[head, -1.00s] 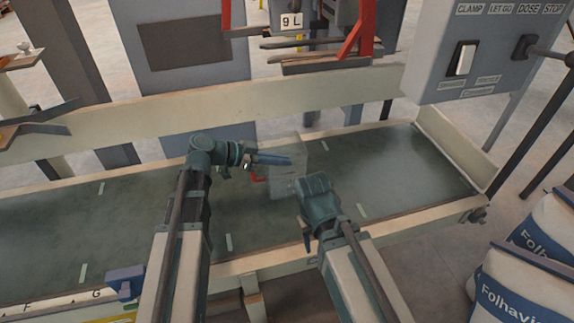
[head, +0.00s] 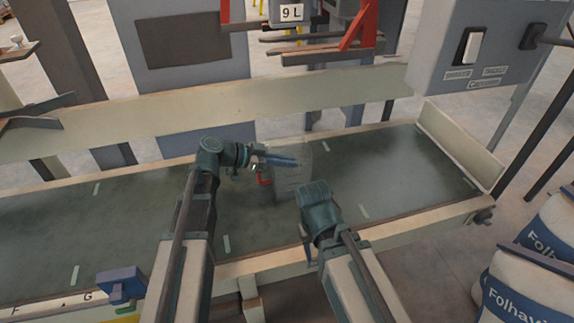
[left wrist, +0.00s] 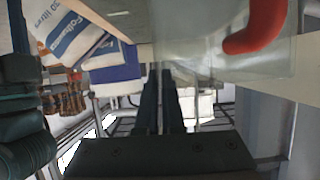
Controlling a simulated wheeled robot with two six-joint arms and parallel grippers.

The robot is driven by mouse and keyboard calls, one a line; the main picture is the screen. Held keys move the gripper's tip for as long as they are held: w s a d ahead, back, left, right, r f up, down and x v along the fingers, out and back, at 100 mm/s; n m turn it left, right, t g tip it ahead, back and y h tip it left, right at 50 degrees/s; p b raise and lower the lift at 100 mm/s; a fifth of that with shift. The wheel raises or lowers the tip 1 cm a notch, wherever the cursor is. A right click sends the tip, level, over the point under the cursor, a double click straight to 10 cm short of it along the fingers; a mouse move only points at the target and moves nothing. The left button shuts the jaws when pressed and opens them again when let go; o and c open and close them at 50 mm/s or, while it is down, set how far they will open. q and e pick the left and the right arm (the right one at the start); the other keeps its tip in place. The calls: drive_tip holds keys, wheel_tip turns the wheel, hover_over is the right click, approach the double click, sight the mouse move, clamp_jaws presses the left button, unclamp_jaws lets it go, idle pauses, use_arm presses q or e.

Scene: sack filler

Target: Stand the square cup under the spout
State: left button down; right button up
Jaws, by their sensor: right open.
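The square cup (head: 293,181) is clear and see-through with a red handle (head: 265,178). It appears upright on the dark belt, between my two grippers. My left gripper (head: 282,161) lies over its left side, fingers pointing right and close together, above the red handle. In the left wrist view the fingers (left wrist: 161,90) run side by side with nothing seen between them; the clear cup wall (left wrist: 200,55) and red handle (left wrist: 266,22) are beside them. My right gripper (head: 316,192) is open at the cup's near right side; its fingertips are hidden. I cannot make out the spout.
A machine with red brackets (head: 358,25) and a "9 L" sign (head: 291,12) stands behind the belt (head: 400,170). A grey control box (head: 490,50) is at upper right. White-and-blue sacks (head: 520,290) stand at lower right. The belt is clear to left and right.

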use_arm(q)
drive_tip(key=c, duration=1.5)
unclamp_jaws()
drive_tip(key=shift+f, duration=0.15)
drive_tip(key=o, duration=0.5)
drive_tip(key=shift+c, duration=0.2)
